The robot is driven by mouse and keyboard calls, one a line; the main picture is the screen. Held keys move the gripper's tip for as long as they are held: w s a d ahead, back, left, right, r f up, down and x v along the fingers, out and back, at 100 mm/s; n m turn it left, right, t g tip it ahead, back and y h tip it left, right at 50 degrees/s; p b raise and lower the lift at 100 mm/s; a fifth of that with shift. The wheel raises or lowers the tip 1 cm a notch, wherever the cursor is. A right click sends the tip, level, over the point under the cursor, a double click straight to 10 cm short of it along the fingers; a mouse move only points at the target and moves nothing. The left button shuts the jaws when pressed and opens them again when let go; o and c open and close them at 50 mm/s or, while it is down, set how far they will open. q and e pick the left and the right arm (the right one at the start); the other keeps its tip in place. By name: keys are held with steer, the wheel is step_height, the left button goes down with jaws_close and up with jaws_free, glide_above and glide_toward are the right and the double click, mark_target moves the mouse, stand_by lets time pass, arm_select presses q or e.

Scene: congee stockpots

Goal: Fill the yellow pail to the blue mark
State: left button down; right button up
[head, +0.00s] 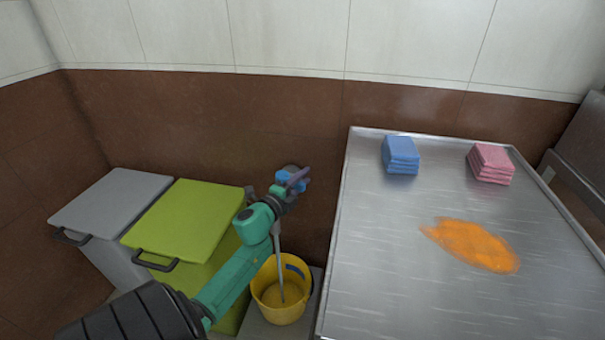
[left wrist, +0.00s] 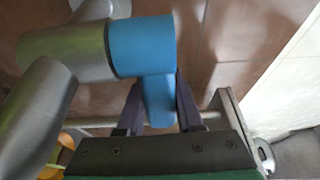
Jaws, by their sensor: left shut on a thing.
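The yellow pail (head: 281,312) stands on a low grey surface between the green bin and the metal table. A blue mark (head: 299,271) shows on its inner wall. A thin grey column, either a spout or a stream of water, comes down into the pail; I cannot tell which, and the water level is unclear. My left gripper (head: 293,180) is above the pail, shut on the blue tap handle (head: 287,176). In the left wrist view its dark fingers are on both sides of the handle's blue lever (left wrist: 157,98), beside grey pipes (left wrist: 65,52). My right gripper is not in view.
A green-lidded bin (head: 188,222) and a grey-lidded bin (head: 112,203) stand at the left. The metal table (head: 390,275) at the right holds blue folded cloths (head: 400,155), pink folded cloths (head: 490,164) and an orange spill (head: 473,245). A brown wall is behind.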

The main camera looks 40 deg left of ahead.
arm_select(q)
steer(key=h, duration=0.1)
steer(key=m+h, duration=0.1)
steer(key=s+m+h, duration=0.1)
steer(key=shift+d+f, duration=0.1)
steer(key=shift+d, duration=0.2)
steer(key=shift+s+d+m+h, duration=0.2)
steer(key=shift+m+h, duration=0.3)
steer(key=shift+h, duration=0.5)
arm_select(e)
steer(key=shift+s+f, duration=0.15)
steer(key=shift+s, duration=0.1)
arm_select(q)
steer(key=c, duration=0.6)
jaws_free()
steer(key=shift+o, duration=0.2)
steer(key=shift+s, duration=0.1)
steer(key=s+a+p, duration=0.1)
steer(key=s+a, duration=0.1)
steer(key=s, duration=1.2)
steer(key=shift+s+a, duration=0.15)
steer(key=shift+a, duration=0.05)
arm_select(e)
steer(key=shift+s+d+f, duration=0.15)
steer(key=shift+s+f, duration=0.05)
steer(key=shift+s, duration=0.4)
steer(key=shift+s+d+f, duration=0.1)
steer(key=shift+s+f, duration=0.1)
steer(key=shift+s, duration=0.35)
